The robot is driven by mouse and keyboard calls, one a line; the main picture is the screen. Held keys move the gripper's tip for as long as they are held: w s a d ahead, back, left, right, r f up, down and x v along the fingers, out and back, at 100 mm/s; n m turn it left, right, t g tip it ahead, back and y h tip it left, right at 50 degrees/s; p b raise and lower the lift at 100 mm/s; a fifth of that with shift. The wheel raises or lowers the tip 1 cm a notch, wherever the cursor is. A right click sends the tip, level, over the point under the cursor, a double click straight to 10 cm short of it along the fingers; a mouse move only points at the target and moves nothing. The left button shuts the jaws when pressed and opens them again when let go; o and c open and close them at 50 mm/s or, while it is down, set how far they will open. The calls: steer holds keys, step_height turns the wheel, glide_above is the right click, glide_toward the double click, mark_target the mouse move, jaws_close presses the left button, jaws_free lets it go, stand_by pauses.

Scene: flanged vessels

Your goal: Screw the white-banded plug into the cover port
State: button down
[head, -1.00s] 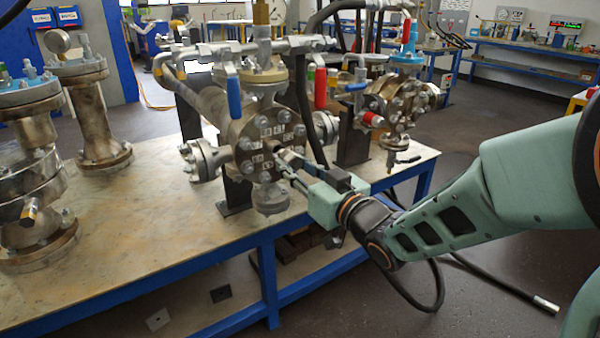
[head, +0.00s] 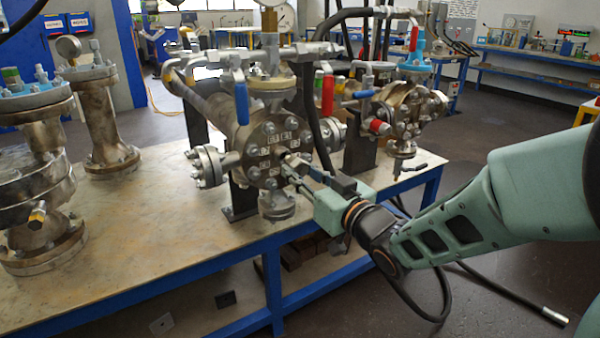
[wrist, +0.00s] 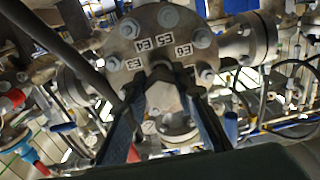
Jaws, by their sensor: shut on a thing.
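The round steel cover (head: 262,137) is bolted to the end of the horizontal vessel and carries small white labels. It shows close up in the wrist view (wrist: 146,28), with labels E3, E4, E5 and E6 readable. My gripper (head: 287,163) reaches the middle of the cover from the right. In the wrist view my gripper (wrist: 166,88) is shut on a grey metal plug (wrist: 163,97), which lies between its fingers in front of the cover's centre. I cannot make out a white band. The port and the plug's front end are hidden, so its seating cannot be told.
A black hose (head: 314,110) hangs close to the gripper. Side flanges (head: 207,165) stick out.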

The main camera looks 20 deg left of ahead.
steer(key=shift+w+a, duration=0.2)
stand_by(0.5)
steer(key=shift+b+x, duration=0.3)
steer(key=shift+x, duration=0.5)
